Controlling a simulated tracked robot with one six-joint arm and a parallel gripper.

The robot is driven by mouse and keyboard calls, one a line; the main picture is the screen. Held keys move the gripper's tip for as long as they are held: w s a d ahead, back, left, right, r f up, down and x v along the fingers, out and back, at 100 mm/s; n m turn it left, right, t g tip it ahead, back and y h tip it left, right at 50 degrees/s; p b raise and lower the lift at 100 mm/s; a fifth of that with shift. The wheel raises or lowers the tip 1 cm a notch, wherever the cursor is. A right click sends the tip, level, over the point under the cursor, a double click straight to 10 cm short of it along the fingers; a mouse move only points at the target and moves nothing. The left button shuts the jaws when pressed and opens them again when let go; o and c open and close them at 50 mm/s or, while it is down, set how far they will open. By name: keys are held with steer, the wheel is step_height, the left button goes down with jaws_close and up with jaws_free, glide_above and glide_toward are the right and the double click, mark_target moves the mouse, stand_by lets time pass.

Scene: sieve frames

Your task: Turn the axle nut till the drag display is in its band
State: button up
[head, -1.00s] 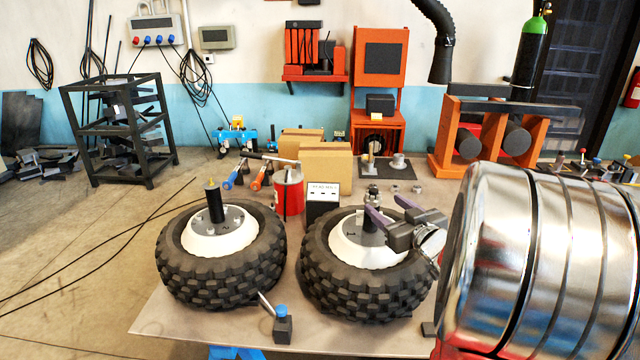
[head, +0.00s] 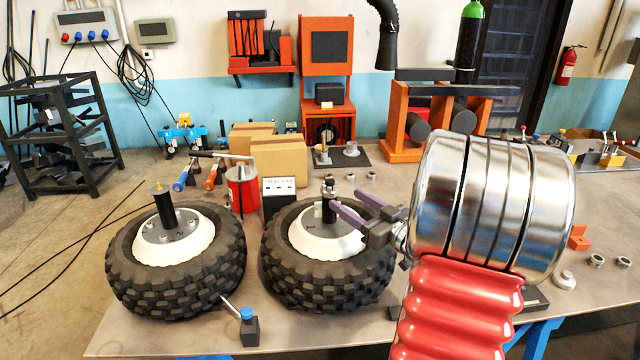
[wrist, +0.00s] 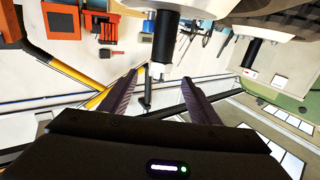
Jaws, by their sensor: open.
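Two knobbly black tyres with white hubs lie flat on the bench: a left wheel (head: 175,285) and a right wheel (head: 325,285). A dark axle post (head: 328,212) stands up from the right hub, with small metal parts at its top (head: 330,183). My gripper (head: 343,200) is open, its two purple-grey fingers pointing at this post from the right. In the wrist view, a black post with a pale tip (wrist: 157,70) shows between my fingers (wrist: 159,80), apart from both. A small white-faced box (head: 280,188) stands behind the wheels; its reading is too small to tell.
A red can (head: 242,188) and cardboard boxes (head: 278,155) stand behind the wheels. A blue-topped black block with a rod (head: 248,325) is at the front. Loose rings (head: 597,261) lie at right. The front bench strip is mostly clear.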

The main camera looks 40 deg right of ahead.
steer(key=w, duration=1.3)
steer(key=shift+d, duration=0.15)
steer(key=c, duration=1.1)
